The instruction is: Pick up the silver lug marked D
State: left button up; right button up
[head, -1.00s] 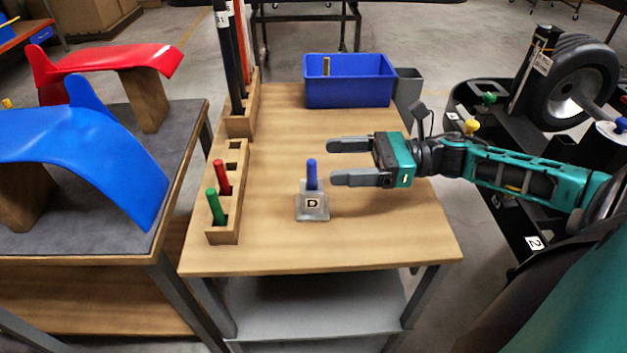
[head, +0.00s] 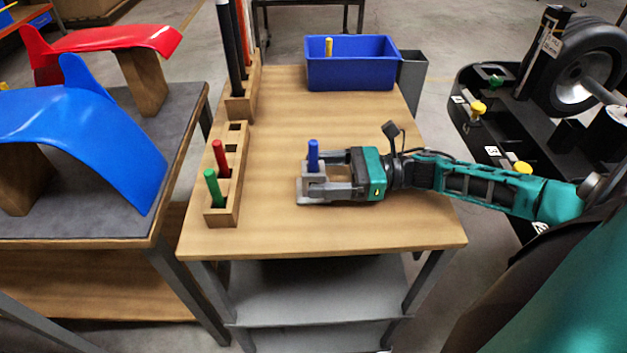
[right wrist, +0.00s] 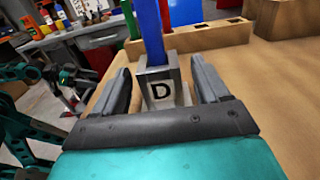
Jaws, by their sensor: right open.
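The silver lug marked D (right wrist: 162,91) stands upright on the wooden table, with a blue peg (right wrist: 149,30) rising from its top. In the head view the blue peg (head: 313,155) shows, and the lug (head: 315,179) is partly hidden by my right gripper. My right gripper (head: 312,181) is open and low over the table, its two fingers on either side of the lug. In the right wrist view the lug stands between the fingers (right wrist: 160,85), with a gap visible on each side.
A wooden rack (head: 227,194) with a green peg (head: 213,187) and a red peg (head: 221,158) stands left of the lug. A blue bin (head: 350,70) holding a yellow peg (head: 328,46) stands at the table's far end. The tabletop (head: 300,235) in front is clear.

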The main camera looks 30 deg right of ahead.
aim_at(303, 173)
jog(key=shift+x, duration=1.8)
jog(key=c, duration=1.2)
jog(key=shift+r, duration=0.1)
jog(key=shift+c, duration=0.3)
jog(key=shift+r, duration=0.1)
